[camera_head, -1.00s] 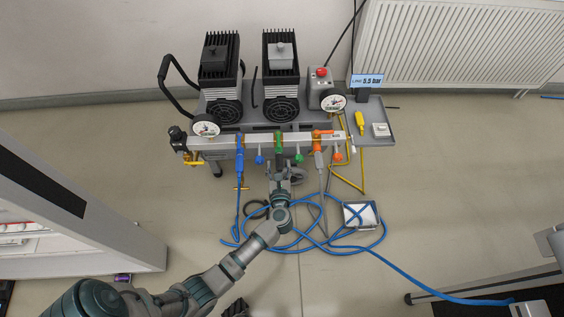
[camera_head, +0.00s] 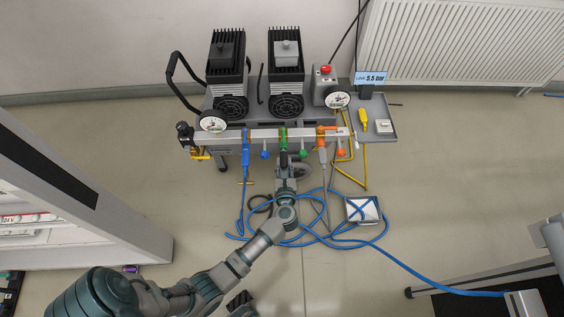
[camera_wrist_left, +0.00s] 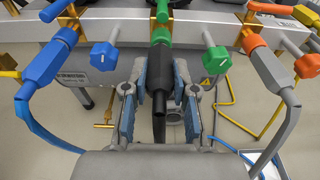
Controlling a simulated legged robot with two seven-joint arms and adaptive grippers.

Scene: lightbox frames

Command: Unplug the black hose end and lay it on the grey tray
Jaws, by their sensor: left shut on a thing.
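The black hose end (camera_wrist_left: 160,77) points up at the green coupling (camera_wrist_left: 161,36) in the left wrist view. Its upper end meets the coupling there, with no clear gap; I cannot tell how deep it sits. My left gripper (camera_wrist_left: 158,88) is shut on it, with a blue-padded finger on each side. In the head view, my left gripper (camera_head: 285,168) is just below the green coupling (camera_head: 283,138) on the manifold bar. The grey tray (camera_head: 381,105) is at the right end of the compressor bench. My right gripper is not in view.
Blue (camera_head: 245,150) and orange (camera_head: 321,138) couplings with hoses flank the green one. Coiled blue hose (camera_head: 330,240) and a shallow box (camera_head: 363,210) are on the floor.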

